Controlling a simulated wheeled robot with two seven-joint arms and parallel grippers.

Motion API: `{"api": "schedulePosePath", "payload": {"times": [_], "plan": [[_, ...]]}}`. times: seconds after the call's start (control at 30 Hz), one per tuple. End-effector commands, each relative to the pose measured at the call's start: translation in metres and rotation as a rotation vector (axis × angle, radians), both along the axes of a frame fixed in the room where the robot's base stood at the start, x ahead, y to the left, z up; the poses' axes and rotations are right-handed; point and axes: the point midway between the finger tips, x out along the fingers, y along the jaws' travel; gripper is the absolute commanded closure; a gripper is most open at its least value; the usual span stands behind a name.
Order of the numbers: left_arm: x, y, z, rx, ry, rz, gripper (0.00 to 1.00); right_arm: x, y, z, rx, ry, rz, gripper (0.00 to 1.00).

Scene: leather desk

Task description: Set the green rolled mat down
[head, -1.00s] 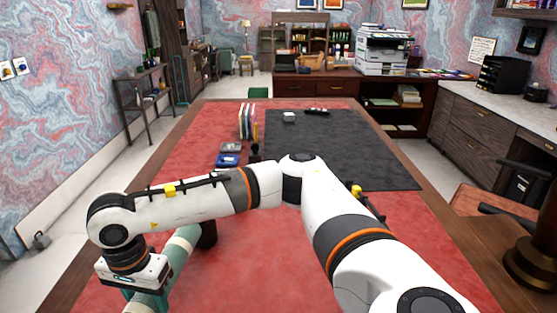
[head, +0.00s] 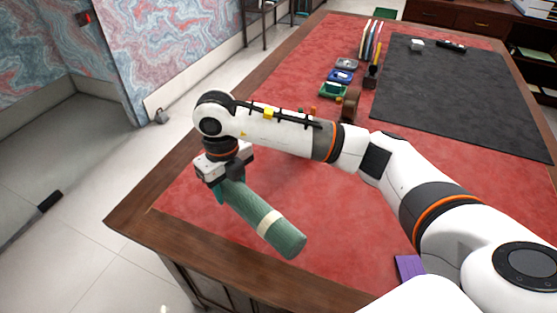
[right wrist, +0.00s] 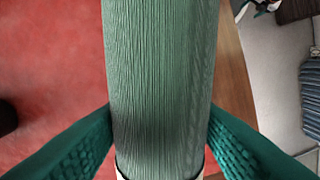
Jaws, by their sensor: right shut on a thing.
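The green rolled mat (head: 245,204) is a ribbed green cylinder with a cream band near its near end. It slants over the red desk top near the front left corner. My right gripper (head: 220,190) is shut on it near its far end. In the right wrist view the mat (right wrist: 160,70) runs lengthwise between the two teal fingers of the right gripper (right wrist: 160,125). Whether the mat touches the desk or hangs just above it I cannot tell. My left gripper is not in view.
The leather desk (head: 330,215) has a wooden rim, with floor beyond its left and front edges. A purple item (head: 409,267) lies near the front. Small trays (head: 335,90), upright books (head: 371,40) and a dark mat (head: 455,95) are farther back. Red surface around the rolled mat is clear.

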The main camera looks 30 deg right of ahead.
Motion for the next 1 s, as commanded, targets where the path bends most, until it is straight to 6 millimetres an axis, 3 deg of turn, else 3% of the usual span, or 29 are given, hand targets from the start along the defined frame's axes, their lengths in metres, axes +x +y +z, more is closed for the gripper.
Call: {"api": "schedulePosePath", "payload": {"times": [0.3,0.73,1.0], "plan": [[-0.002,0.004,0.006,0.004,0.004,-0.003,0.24,-0.001,0.0,-0.048,0.0,0.003,0.003,0.88],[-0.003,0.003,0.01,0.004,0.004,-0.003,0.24,-0.001,0.001,-0.094,0.0,0.002,0.003,0.88],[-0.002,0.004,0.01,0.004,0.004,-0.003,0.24,0.0,0.001,-0.099,0.001,-0.001,0.005,0.88]]}}
